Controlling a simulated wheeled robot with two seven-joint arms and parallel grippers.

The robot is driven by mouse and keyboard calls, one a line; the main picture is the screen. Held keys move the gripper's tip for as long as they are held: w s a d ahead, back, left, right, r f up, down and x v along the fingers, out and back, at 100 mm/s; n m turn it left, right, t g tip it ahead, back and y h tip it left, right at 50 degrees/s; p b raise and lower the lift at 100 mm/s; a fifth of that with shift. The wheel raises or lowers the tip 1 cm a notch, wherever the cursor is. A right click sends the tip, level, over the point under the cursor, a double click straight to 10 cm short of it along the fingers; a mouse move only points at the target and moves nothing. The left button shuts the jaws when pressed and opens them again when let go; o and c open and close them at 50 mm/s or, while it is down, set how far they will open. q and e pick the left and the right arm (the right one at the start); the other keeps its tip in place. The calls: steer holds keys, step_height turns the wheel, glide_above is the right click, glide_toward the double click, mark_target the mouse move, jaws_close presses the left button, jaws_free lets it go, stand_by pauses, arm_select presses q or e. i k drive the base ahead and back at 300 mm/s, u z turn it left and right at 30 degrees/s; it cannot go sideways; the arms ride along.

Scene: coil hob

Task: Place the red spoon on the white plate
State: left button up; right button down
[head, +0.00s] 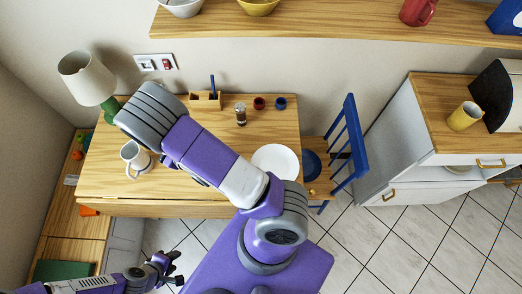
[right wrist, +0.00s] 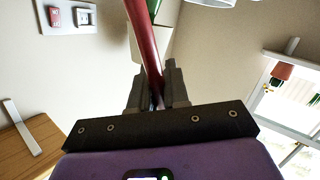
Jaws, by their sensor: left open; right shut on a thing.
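The white plate (head: 275,159) lies on the wooden table in the head view, just right of my purple arm, which covers its lower left edge. The plate looks empty. My right gripper (right wrist: 157,88) shows in the right wrist view, its fingers closed around the long red spoon (right wrist: 146,45). The spoon extends up out of the top of that view, so its far end is cut off. Neither my right gripper nor the spoon shows in the head view. My left gripper (head: 172,268) is open and empty at the lower left, away from the table.
On the table (head: 110,172) stand a white mug (head: 135,156), a lamp (head: 88,80), a wooden holder (head: 205,100), a shaker (head: 241,115) and two small cups. A blue chair (head: 345,150) stands at right. A shelf (head: 330,22) hangs above.

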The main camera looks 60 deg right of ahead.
mark_target(263, 162)
steer(key=k, duration=1.35)
steer(key=z, duration=0.7)
steer(key=i, duration=0.55)
steer(key=z, duration=0.05)
